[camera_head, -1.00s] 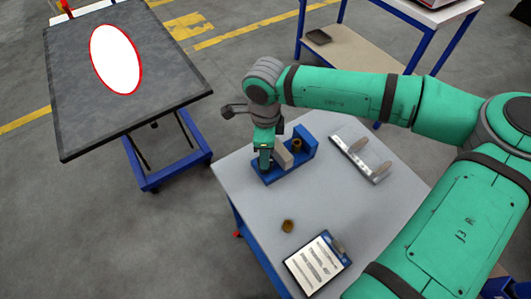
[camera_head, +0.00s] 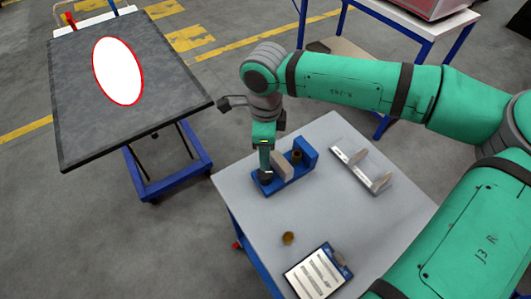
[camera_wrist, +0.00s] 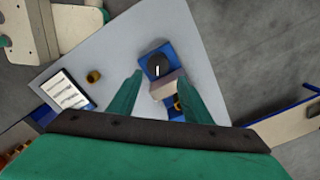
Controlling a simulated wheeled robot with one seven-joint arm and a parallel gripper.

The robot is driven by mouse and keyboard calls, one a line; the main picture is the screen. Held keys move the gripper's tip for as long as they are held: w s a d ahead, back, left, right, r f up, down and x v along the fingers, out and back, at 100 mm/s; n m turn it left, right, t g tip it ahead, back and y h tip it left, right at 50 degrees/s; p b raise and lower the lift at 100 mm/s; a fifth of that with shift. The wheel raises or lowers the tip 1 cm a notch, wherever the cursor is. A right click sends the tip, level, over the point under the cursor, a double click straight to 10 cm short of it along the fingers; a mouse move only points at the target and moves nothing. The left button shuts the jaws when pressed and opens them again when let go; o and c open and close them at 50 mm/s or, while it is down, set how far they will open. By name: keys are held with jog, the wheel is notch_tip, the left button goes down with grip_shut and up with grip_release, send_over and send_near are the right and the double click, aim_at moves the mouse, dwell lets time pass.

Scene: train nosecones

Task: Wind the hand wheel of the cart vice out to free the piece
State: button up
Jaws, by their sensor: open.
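The blue vice (camera_head: 306,152) stands on the grey cart top (camera_head: 235,188). Its dark round hand wheel (camera_head: 265,178) is at the near left end, and shows in the wrist view (camera_wrist: 158,66) with a white mark. A brownish cylindrical piece (camera_head: 297,156) sits beyond the pale grey moving jaw (camera_head: 282,166); it is partly hidden in the wrist view (camera_wrist: 177,104). My gripper (camera_head: 264,168) points down at the wheel end. In the wrist view my open fingers (camera_wrist: 160,76) lie either side of the line of the wheel; I cannot tell whether they touch it.
A brass-coloured cylinder (camera_head: 288,238) and a clipboard (camera_head: 318,272) lie toward the cart's front. A grey bracket-like fixture (camera_head: 360,169) lies right of the vice. A dark panel table (camera_head: 80,125) with a white oval stands left, across a floor gap.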

jog(key=shift+r, duration=1.1)
notch_tip(320, 180, up, 11)
jog(key=shift+f, duration=0.1)
dwell(0.5)
